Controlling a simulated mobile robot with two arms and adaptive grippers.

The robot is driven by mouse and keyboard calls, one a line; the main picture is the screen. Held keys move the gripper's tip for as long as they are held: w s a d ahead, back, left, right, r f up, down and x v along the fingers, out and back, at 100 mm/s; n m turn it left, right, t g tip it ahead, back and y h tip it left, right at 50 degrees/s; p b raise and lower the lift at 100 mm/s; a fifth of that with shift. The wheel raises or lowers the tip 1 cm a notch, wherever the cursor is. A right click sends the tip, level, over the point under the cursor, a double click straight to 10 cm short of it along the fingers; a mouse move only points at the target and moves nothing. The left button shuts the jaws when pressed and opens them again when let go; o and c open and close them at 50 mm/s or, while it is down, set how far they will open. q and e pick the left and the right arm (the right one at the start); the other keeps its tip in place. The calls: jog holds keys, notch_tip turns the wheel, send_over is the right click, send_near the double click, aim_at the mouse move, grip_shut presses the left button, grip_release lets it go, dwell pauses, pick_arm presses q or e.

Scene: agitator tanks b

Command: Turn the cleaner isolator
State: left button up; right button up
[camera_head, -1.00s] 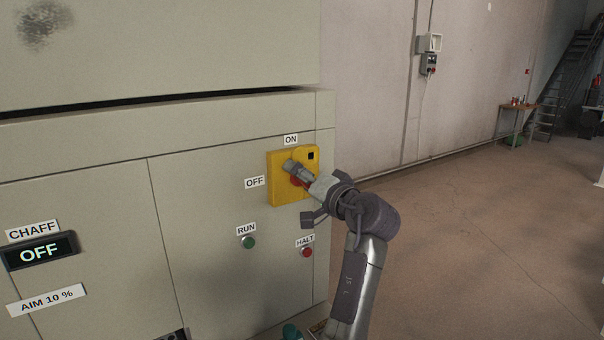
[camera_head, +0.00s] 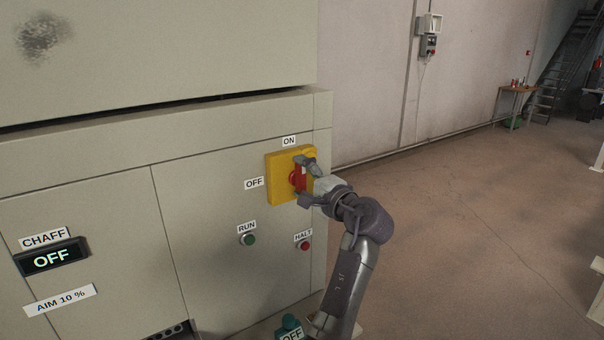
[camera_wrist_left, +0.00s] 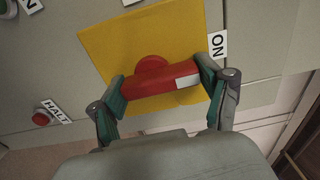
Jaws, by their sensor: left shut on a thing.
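The cleaner isolator is a yellow plate (camera_head: 276,181) with a red rotary handle (camera_head: 296,180) on the grey cabinet front. An ON label (camera_head: 289,141) sits above it and an OFF label (camera_head: 254,183) to its left. My left gripper (camera_head: 302,180) is shut on the red handle, one finger at its upper end and one at its lower end. In the left wrist view the handle (camera_wrist_left: 160,82) spans between both fingers, and its white-marked end lies towards the ON label (camera_wrist_left: 217,45). The handle stands about upright in the head view. My right gripper is not in view.
Below the isolator are a green RUN button (camera_head: 249,239) and a red HALT button (camera_head: 304,246). A CHAFF display (camera_head: 52,257) reads OFF. Open floor lies to the right.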

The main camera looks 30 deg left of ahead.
pick_arm(q)
jog(key=shift+r, duration=0.1)
dwell(0.4)
jog(key=o, duration=1.1)
jog(key=shift+w, duration=0.1)
